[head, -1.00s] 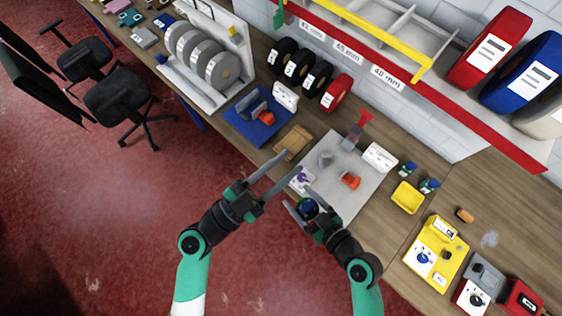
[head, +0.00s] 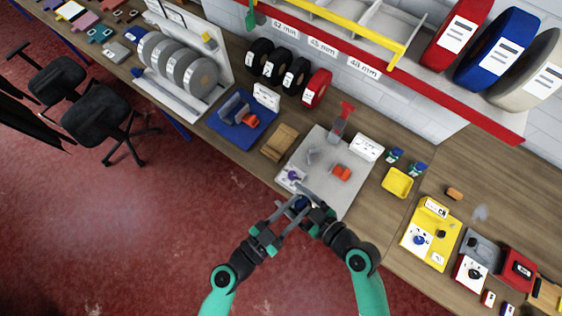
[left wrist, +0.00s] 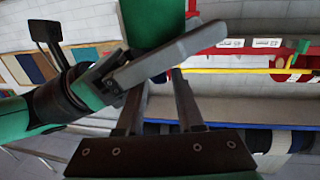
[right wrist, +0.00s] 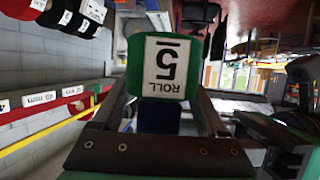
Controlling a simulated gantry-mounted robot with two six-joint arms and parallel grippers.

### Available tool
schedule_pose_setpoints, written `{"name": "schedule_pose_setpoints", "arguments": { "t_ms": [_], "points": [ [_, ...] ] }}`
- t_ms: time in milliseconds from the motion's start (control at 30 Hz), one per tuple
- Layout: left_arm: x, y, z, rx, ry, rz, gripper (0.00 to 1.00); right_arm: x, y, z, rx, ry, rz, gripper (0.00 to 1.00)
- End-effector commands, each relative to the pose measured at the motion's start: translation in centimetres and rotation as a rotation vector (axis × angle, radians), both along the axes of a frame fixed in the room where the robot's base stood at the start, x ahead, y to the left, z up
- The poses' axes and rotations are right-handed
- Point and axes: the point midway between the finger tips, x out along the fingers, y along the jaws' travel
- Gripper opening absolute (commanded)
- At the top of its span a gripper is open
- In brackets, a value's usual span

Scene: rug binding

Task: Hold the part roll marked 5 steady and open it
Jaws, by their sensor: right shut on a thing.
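The part roll marked 5 (right wrist: 133,65) is green with a white label reading "ROLL 5", upside down in the right wrist view, and has a dark blue part below. My right gripper (right wrist: 165,100) is shut on it. In the head view the right gripper (head: 304,203) is at the front edge of the grey work mat, and the roll is mostly hidden by the fingers. My left gripper (head: 284,218) is open, close beside it from the left. In the left wrist view, the green roll (left wrist: 150,20) shows just beyond the spread left fingers; contact cannot be told.
A tan block (head: 280,142), blue tray (head: 235,130) and yellow bin (head: 397,182) stand nearby. The floor in front is clear.

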Motion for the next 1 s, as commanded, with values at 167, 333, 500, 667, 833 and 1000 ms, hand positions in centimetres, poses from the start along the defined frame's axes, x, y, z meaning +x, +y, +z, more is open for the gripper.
{"name": "schedule_pose_setpoints", "arguments": {
  "t_ms": [167,333,500,667,833,1000],
  "points": [
    [2.2,-2.6,0.0,-0.001,0.0,-0.001,0.36,0.0,0.0,0.0,0.0,0.0,0.0,0.0],
    [3.3,-3.8,0.0,-0.001,0.001,0.001,0.36,0.0,0.0,0.0,0.001,-0.001,0.0,0.0],
    [3.4,-4.0,0.0,0.0,0.001,0.002,0.36,0.0,0.0,0.0,0.0,0.0,0.0,0.0],
    [3.4,-4.0,0.0,0.0,0.001,0.002,0.29,0.0,0.0,0.0,0.0,0.0,0.0,0.0],
    [3.4,-4.0,0.0,0.0,0.001,0.002,0.0,0.0,0.0,0.0,0.0,0.0,0.0,0.0],
    [3.4,-3.9,0.0,0.0,0.001,0.002,0.0,0.0,0.0,0.0,0.0,0.0,0.0,0.0]
  ]
}}
